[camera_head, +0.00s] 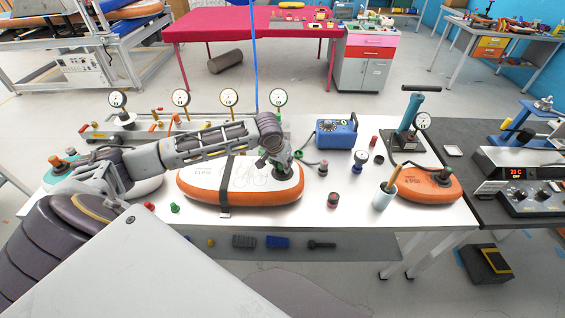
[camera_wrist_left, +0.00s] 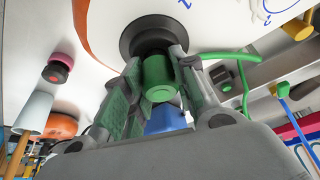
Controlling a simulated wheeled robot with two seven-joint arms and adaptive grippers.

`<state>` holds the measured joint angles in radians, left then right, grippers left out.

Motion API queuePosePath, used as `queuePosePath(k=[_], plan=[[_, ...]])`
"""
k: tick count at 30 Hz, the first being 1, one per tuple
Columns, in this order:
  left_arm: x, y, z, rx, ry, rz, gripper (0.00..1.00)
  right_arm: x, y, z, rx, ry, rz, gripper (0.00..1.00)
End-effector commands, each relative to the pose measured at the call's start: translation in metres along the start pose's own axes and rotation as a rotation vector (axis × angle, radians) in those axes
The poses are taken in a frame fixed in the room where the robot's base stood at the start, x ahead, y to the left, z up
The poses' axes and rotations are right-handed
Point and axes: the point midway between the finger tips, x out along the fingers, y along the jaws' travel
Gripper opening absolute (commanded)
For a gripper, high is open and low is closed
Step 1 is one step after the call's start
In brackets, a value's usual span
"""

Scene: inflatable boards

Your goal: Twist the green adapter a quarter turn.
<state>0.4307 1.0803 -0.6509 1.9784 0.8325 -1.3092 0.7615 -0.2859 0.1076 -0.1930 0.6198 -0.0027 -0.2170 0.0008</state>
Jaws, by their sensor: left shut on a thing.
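The green adapter (camera_wrist_left: 160,78) shows in the left wrist view between the two fingers of my left gripper (camera_wrist_left: 165,85), which is shut on it. It sits at the round black valve (camera_wrist_left: 148,38) of the white and orange inflatable board (camera_wrist_left: 103,12). In the head view my left gripper (camera_head: 277,160) reaches down over the right end of that board (camera_head: 225,180), and the adapter is mostly hidden there. A dark strap (camera_head: 224,190) crosses the board. My right gripper is not in view.
A green hose (camera_wrist_left: 243,70) runs close beside the fingers. A blue box (camera_head: 336,134), a cup (camera_head: 383,199) and a smaller orange board (camera_head: 427,185) stand to the right. Gauges (camera_head: 228,98) line the back. The white table (camera_head: 280,220) is mostly clear in front.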

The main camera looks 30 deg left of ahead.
Motion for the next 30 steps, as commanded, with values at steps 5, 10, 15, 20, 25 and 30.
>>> queuePosePath(k=[5, 10, 15, 20, 25, 30], plan=[[-0.002, 0.0, 0.0, -0.039, -0.002, -0.017, 0.07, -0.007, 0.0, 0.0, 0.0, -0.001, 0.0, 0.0], [-0.002, 0.001, -0.001, -0.077, 0.0, -0.032, 0.07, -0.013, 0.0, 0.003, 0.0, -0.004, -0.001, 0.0], [-0.002, 0.0, -0.001, -0.116, -0.001, -0.049, 0.07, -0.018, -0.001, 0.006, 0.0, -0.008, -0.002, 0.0], [-0.001, 0.0, 0.0, -0.152, -0.001, -0.063, 0.07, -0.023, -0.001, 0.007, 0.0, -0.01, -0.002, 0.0], [-0.002, 0.0, 0.0, -0.189, -0.001, -0.078, 0.07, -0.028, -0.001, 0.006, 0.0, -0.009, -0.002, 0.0], [-0.002, 0.0, 0.0, -0.227, -0.002, -0.094, 0.07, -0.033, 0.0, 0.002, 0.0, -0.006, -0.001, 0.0]])
